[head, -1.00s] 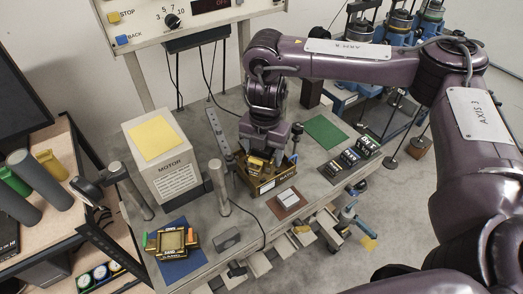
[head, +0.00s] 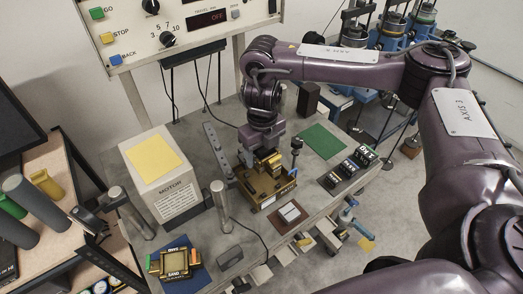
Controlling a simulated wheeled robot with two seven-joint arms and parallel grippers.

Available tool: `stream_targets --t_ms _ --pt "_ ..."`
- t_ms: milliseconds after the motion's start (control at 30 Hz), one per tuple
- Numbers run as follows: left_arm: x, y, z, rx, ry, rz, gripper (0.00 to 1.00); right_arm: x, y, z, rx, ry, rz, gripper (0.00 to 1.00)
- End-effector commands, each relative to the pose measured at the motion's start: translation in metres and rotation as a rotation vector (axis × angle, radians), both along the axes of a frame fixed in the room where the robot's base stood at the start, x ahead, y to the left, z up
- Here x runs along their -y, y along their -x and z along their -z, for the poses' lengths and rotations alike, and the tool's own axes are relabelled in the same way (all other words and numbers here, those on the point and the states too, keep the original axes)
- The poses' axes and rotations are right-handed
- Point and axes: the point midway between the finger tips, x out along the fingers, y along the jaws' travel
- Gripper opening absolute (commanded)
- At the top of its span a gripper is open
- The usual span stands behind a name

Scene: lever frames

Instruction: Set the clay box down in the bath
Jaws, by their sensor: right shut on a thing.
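My right gripper (head: 266,156) points down over the bath (head: 279,198), a brass-coloured open tray with a pale label on its front. The gripper is shut on the clay box (head: 270,165), a small brass-coloured box. The box is at the tray, within or just above its walls; I cannot tell whether it touches the floor of the tray. The jaws and the tray walls hide part of it. A similar box marked SAND (head: 177,274) sits on a blue mat at the front left. My left gripper is not in view.
A dark post with a knob (head: 296,146) stands close right of the bath. A metal post (head: 220,207) and a motor housing (head: 165,178) stand to its left. A brown plate (head: 289,212) lies in front. A green mat (head: 323,141) at the back right is bare.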

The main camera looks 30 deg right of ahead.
Motion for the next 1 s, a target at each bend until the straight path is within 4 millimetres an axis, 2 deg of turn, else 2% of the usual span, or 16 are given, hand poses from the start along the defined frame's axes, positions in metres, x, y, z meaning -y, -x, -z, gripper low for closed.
stream_targets --t_ms 1000 --pt "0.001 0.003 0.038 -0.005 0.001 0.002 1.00 -0.001 -0.001 0.047 0.005 -0.003 0.002 0.29"
